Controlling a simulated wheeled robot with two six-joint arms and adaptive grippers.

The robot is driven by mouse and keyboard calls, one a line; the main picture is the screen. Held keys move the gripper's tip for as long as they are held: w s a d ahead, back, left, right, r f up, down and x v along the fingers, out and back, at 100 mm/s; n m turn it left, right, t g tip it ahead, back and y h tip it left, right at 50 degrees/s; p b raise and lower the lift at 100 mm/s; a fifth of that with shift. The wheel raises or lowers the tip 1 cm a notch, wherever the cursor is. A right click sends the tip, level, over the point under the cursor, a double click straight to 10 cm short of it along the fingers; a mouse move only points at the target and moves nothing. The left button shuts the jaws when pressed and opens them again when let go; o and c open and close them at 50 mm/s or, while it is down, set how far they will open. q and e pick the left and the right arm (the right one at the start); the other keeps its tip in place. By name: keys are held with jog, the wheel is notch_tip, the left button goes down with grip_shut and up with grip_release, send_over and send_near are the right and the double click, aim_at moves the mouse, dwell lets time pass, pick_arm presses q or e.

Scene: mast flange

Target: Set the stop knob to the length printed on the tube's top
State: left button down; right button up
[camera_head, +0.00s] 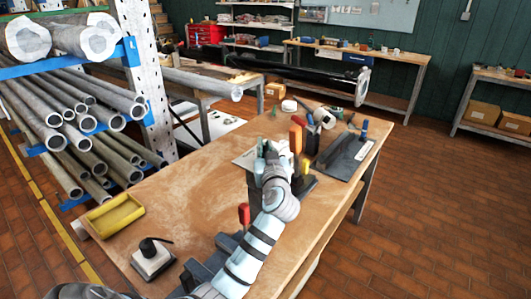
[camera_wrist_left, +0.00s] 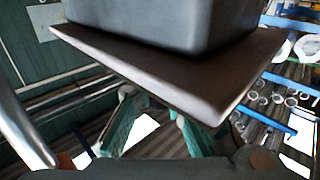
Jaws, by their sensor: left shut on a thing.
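My left gripper (camera_head: 268,150) is over the far half of the workbench, beside a dark upright fixture (camera_head: 258,192). In the left wrist view, its two green fingers (camera_wrist_left: 156,130) reach toward a dark block with a wide plate (camera_wrist_left: 170,72), which fills the top. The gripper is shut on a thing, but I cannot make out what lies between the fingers. I cannot identify the stop knob, and no printed length is readable. A long black tube (camera_head: 295,72) with a pale flange (camera_head: 362,86) lies behind the bench. My right gripper is not in view.
The wooden workbench (camera_head: 190,192) holds a yellow tray (camera_head: 115,215), a white-based device (camera_head: 152,258), a red-handled tool (camera_head: 244,213), orange-handled tools (camera_head: 296,138) and a dark board (camera_head: 345,155). A rack of tubes (camera_head: 75,110) stands left. The bench's left-middle top is clear.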

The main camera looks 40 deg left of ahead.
pick_arm(q)
jog(key=c, duration=1.6)
grip_release()
jog(key=shift+c, duration=0.2)
jog(key=shift+s+d, duration=0.1)
jog(key=v, duration=1.2)
